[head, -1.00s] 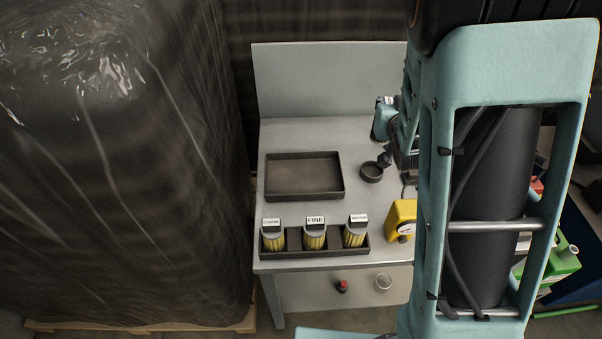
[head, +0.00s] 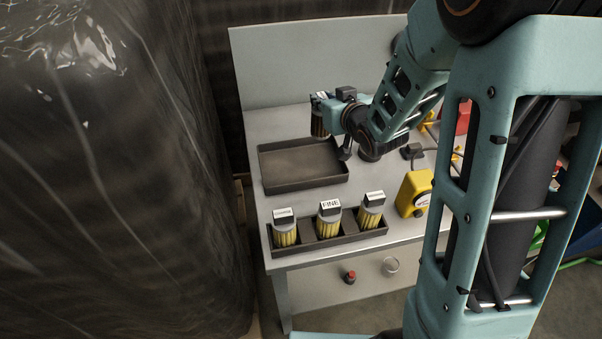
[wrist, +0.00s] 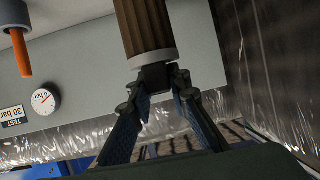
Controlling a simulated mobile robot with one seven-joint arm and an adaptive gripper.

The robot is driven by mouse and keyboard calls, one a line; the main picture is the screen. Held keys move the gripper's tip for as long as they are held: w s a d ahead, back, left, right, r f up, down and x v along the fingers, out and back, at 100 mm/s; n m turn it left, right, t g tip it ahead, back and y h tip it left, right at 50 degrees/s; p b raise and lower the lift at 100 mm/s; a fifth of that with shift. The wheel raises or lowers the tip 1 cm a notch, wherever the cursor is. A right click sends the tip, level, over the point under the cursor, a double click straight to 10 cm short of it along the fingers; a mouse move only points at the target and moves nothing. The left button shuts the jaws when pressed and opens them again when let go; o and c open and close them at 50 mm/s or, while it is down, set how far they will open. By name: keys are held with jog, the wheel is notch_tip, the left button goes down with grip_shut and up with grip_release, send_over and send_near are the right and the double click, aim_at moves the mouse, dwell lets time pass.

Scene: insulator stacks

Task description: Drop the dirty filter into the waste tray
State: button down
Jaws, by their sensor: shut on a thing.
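The dirty filter is a brown pleated cylinder with a pale end cap and a dark grip block, seen in the wrist view (wrist: 147,30). My gripper (wrist: 158,82) is shut on the grip block. In the head view the filter (head: 319,124) hangs roughly upright from my gripper (head: 323,99), by the far right part of the waste tray. The waste tray (head: 300,163) is a shallow dark rectangular tray, empty where visible. I cannot tell whether the filter is over the tray or just behind its far rim.
A dark rack (head: 333,243) at the bench front holds three yellow filters; the middle one (head: 329,222) is labelled FINE. A yellow gauge box (head: 414,194) stands to its right. A wrapped pallet load (head: 110,180) stands at left.

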jog(key=a+f+n+g+y+b, duration=0.1)
jog(key=a+f+y+b, duration=0.1)
jog(key=a+f+b, duration=0.2)
notch_tip(320, 180, down, 3)
jog(key=b, duration=0.3)
jog(key=shift+s+a+n, duration=0.15)
jog(key=shift+a+n, duration=0.2)
jog(key=shift+n, duration=0.05)
jog(key=c, duration=1.7)
grip_release()
jog(key=shift+c, duration=0.2)
jog(key=shift+s+f, duration=0.1)
jog(key=v, duration=1.2)
